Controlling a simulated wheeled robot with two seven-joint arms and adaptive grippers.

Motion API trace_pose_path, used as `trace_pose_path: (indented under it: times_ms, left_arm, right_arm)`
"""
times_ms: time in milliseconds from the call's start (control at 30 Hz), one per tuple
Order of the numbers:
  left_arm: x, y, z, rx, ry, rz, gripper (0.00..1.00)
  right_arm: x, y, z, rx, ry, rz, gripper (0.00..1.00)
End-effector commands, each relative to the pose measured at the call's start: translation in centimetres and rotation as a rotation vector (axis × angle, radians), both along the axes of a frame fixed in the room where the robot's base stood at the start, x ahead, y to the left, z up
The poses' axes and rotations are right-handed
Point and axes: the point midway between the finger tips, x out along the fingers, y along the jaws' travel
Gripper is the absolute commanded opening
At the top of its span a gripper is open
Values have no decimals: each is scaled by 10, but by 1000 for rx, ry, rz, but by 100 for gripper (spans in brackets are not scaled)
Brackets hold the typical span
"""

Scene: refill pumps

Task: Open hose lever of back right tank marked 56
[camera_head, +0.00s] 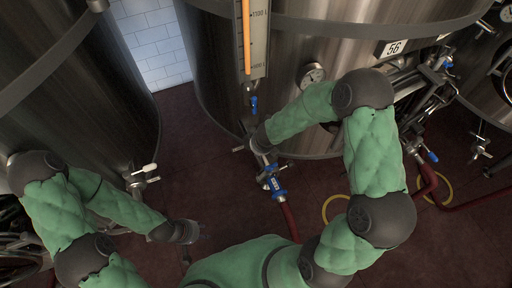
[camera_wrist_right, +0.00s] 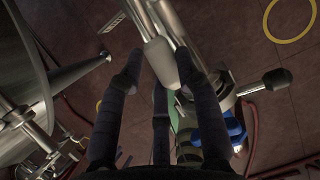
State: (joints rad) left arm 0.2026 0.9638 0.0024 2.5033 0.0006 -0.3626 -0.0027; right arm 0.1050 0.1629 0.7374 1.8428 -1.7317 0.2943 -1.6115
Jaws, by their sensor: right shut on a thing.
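The large steel tank (camera_head: 345,50) carries a plate marked 56 (camera_head: 393,48) and fills the upper middle of the head view. A hose valve with blue parts (camera_head: 270,182) sits low at its front, joined to a red hose (camera_head: 290,222). My right gripper (camera_head: 258,140) reaches down beside this valve. In the right wrist view, a pale lever handle (camera_wrist_right: 161,62) lies between the dark fingers of my right gripper (camera_wrist_right: 163,75), which is shut on it. My left gripper (camera_head: 197,232) hangs empty-looking over the floor at lower left; its fingers are too dark to read.
Another steel tank (camera_head: 85,90) stands at left with its own white-handled lever (camera_head: 149,168). A yellow ring (camera_head: 336,208) lies on the dark red floor. Pipes and valves crowd the right side. Open floor (camera_head: 195,140) shows between the tanks.

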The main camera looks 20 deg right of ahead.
Motion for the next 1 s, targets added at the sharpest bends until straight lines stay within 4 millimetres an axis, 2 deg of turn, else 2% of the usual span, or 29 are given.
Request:
trace_pose_path:
  times_ms: [400, 433, 500, 833, 1000]
  left_arm:
    - [0, 0, 0, 0, 0, 0, 40]
    - [0, 0, 0, 0, 0, 0, 40]
    - [0, 0, 0, 0, 0, 0, 40]
    - [0, 0, 0, 0, 0, 0, 40]
    - [0, 0, 0, 0, 0, 0, 40]
  right_arm:
    - [0, -3, -1, -4, 1, -1, 0]
    - [0, -3, -1, -4, 1, -1, 40]
    - [0, -3, -1, -4, 1, -1, 59]
    - [0, -2, 1, -2, -1, 2, 59]
    - [-3, -2, 11, -1, -2, 3, 59]
